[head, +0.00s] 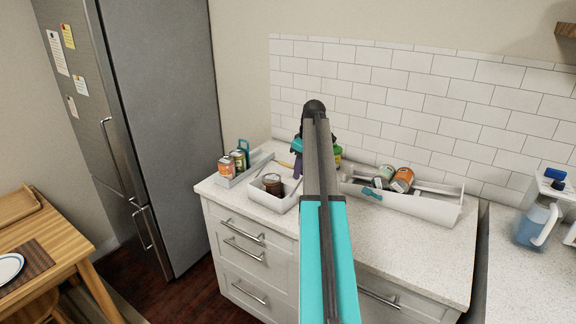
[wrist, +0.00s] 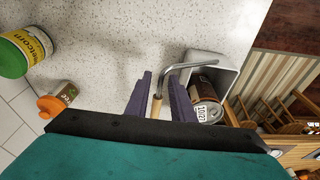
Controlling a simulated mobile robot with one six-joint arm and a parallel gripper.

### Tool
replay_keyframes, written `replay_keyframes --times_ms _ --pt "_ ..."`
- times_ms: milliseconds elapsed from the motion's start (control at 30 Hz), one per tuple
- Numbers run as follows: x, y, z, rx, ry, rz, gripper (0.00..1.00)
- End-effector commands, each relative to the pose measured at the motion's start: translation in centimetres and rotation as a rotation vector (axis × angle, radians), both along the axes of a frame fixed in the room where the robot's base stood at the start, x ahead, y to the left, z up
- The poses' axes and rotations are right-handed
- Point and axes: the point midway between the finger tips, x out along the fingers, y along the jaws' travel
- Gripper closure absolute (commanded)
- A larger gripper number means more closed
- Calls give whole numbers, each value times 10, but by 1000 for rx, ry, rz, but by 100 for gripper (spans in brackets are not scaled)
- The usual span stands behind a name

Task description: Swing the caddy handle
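The caddy (head: 287,204) is a small white open box on the counter, left of my arm, with a dark can (head: 272,183) inside. In the wrist view the caddy (wrist: 213,60) is at upper right with the can (wrist: 207,100) in it. Its handle (wrist: 178,67) is a bent metal rod with a wooden grip (wrist: 156,106). My gripper (wrist: 161,85) is open, its purple fingers on either side of the wooden grip, with gaps visible. In the head view my gripper (head: 298,163) is mostly hidden behind my arm.
A long white bin (head: 425,208) with cans lies to the right. A sweetcorn can (wrist: 25,52) and an orange-capped jar (wrist: 57,103) are near the wall. The front right counter is clear.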

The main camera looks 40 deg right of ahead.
Motion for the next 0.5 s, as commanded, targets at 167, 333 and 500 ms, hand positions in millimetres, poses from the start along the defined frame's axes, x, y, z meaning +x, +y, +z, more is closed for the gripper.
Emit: replay_keyframes --times_ms 167,333,500 --pt "0 0 0 0 0 0 95" --pt "0 -1 0 0 0 -1 98" --pt "-1 0 2 0 0 -1 98"
